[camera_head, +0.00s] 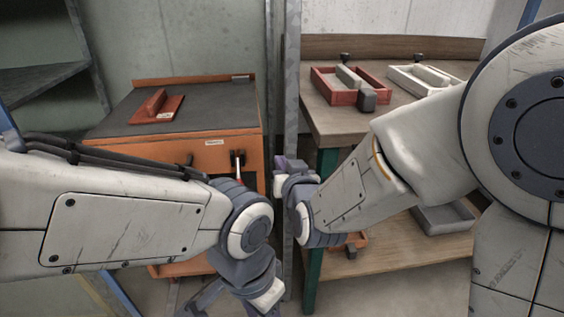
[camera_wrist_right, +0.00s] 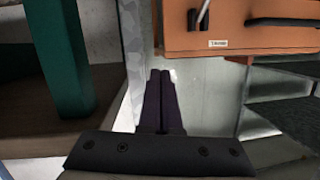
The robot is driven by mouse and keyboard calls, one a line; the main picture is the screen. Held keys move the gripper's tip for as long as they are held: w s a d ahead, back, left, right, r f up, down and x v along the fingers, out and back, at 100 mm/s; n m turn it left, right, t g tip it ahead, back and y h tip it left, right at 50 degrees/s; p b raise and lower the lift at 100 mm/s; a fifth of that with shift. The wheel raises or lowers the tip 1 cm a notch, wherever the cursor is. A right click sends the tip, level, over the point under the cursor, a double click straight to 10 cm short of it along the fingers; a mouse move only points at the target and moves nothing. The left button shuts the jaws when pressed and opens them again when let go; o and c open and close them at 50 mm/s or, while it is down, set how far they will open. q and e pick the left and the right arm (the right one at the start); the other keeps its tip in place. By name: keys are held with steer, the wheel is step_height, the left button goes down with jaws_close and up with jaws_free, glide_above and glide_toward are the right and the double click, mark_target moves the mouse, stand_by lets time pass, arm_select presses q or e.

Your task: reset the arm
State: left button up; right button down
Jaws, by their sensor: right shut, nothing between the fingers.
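My right arm comes in from the right in the head view and bends toward the middle. Its gripper (camera_head: 283,164) is beside the gap between the orange cabinet and the wooden workbench. In the right wrist view its two dark purple fingers (camera_wrist_right: 163,76) lie together, shut and empty, with bare floor and metal behind them. My left arm comes in from the left, and its wrist hangs down at the bottom middle. The left gripper (camera_head: 205,300) is low, partly cut off by the frame edge, and its fingers cannot be made out clearly.
A wooden workbench (camera_head: 335,122) bears a red tray (camera_head: 322,84) and a white tray (camera_head: 400,80). A grey post (camera_head: 291,60) stands between them. The wrist view shows a green leg (camera_wrist_right: 62,60).

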steer(key=s+f+n+g, duration=0.2)
steer(key=s+f+g, duration=0.15)
steer(key=s, duration=0.25)
steer(key=s+f+n+g, duration=0.1)
steer(key=s+f+g, duration=0.2)
steer(key=s+g, duration=0.3)
steer(key=s+d+f+n+g+h, duration=0.1)
steer(key=s+d+g+h, duration=0.2)
steer(key=s, duration=0.6)
steer(key=s+d+n+g+h, duration=0.1)
steer(key=s+d+g, duration=0.1)
steer(key=s+d, duration=0.5)
step_height(320, 180, up, 30)
steer(key=a+p, duration=0.1)
steer(key=p, duration=2.9)
steer(key=shift+s+a+f+p, duration=0.15)
steer(key=shift+s+f+p, duration=0.1)
steer(key=shift+s+p, duration=0.1)
